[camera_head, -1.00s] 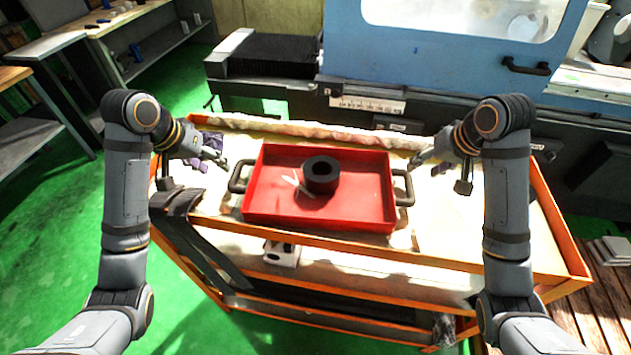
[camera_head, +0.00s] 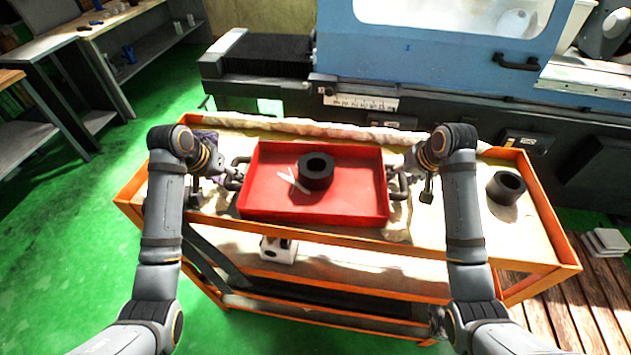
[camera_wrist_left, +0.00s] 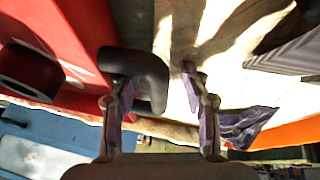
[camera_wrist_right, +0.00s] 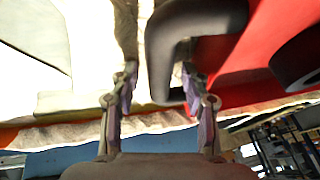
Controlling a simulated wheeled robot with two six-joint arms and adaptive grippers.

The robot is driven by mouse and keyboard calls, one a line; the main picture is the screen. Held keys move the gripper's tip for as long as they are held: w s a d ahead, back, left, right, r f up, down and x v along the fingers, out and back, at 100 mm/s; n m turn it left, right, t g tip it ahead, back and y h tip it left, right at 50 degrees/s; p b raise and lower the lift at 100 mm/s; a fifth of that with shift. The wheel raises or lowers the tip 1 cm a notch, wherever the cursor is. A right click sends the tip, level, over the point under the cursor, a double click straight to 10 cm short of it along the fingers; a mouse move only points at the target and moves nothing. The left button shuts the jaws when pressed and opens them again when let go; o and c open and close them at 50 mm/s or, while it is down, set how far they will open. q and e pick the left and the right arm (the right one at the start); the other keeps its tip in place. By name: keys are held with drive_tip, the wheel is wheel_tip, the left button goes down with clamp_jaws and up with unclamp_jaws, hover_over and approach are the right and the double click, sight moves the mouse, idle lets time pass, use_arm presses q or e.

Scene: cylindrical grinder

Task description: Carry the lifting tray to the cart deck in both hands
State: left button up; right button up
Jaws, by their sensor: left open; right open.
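The red lifting tray (camera_head: 345,207) sits flat on the orange cart's top deck (camera_head: 452,228). A black ring (camera_head: 316,172) and a pale Y-shaped mark or piece (camera_head: 291,179) are in it. My left gripper (camera_head: 234,177) is open at the tray's left black handle (camera_head: 241,162). In the left wrist view that handle's bar (camera_wrist_left: 153,75) lies between the spread fingers. My right gripper (camera_head: 398,178) is open at the right handle (camera_head: 393,189). In the right wrist view its bar (camera_wrist_right: 161,55) lies between the fingers. Contact cannot be told.
A second black ring (camera_head: 506,187) stands on the deck at the right. The blue grinder (camera_head: 430,45) is close behind the cart. Purple cloth (camera_head: 205,140) lies at the deck's left end. The green floor on the left is open.

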use_arm(q)
drive_tip(key=shift+s+d+r, duration=0.1)
drive_tip(key=shift+c, duration=0.2)
use_arm(e)
drive_tip(key=shift+s+d, duration=0.1)
drive_tip(key=shift+c, duration=0.2)
use_arm(q)
drive_tip(key=shift+c, duration=1.2)
use_arm(e)
drive_tip(key=shift+c, duration=1.2)
use_arm(q)
clamp_jaws()
use_arm(e)
clamp_jaws()
use_arm(q)
drive_tip(key=shift+r, duration=0.15)
use_arm(e)
drive_tip(key=shift+r, duration=0.2)
use_arm(q)
drive_tip(key=shift+w, duration=0.25)
use_arm(e)
drive_tip(key=shift+w, duration=0.25)
